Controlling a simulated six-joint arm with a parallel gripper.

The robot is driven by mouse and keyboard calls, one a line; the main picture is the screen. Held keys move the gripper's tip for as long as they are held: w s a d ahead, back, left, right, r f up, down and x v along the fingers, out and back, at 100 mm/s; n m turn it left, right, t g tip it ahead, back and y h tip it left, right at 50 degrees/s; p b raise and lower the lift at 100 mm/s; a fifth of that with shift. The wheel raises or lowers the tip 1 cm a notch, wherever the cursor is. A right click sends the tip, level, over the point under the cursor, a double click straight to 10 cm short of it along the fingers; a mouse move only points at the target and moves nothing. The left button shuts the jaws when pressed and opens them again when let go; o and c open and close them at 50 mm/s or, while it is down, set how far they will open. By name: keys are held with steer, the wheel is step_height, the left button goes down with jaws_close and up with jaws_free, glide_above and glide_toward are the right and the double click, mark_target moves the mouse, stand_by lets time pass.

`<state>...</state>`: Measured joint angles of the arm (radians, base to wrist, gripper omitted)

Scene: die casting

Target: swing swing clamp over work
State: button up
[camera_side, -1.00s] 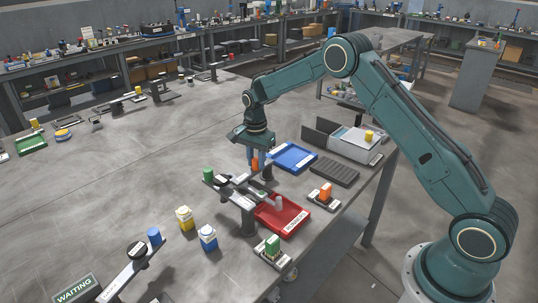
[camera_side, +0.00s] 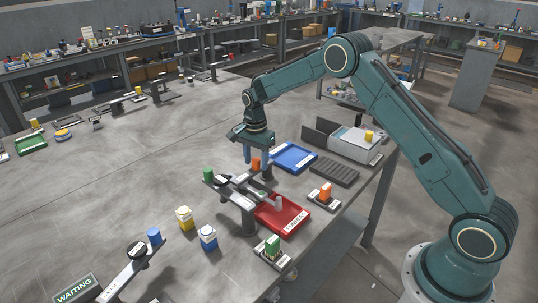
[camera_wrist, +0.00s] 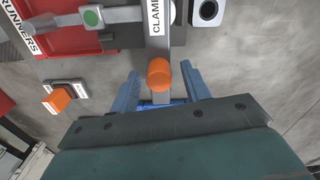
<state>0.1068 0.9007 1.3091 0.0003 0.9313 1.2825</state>
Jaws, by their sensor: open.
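The swing clamp (camera_wrist: 156,40) is a grey bar lettered "CLAMP", with an upright orange knob (camera_wrist: 159,76) at its near end. In the side view the orange knob (camera_side: 255,164) is just under my gripper (camera_side: 254,161). In the wrist view my gripper (camera_wrist: 161,72) is open, with one blue finger on each side of the knob. Whether a finger touches the knob cannot be told. A grey arm with a green pad (camera_wrist: 92,17) reaches from the clamp's side over a red tray. The work under it is not clear.
The red tray (camera_side: 292,228) lies right in front of the clamp, and a blue tray (camera_side: 278,164) behind it. Another orange-topped block (camera_side: 326,191) stands at the right. Yellow (camera_side: 184,218) and blue (camera_side: 207,237) bottles stand at the front left.

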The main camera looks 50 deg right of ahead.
mark_target(256, 159)
step_height(256, 159, up, 14)
stand_by(0.6)
stand_by(0.4)
steer(key=s+a+r+n+t, duration=0.15)
steer(key=s+r+n, duration=0.25)
steer(key=s+r, duration=0.45)
steer(key=s+a+r+n+t, duration=0.1)
steer(key=s+a+r+n, duration=0.4)
steer(key=s, duration=0.6)
steer(key=s+f+n+t, duration=0.3)
steer(key=s+n, duration=0.4)
steer(key=s, duration=1.2)
steer(key=shift+s+d, duration=0.2)
steer(key=shift+s, duration=0.2)
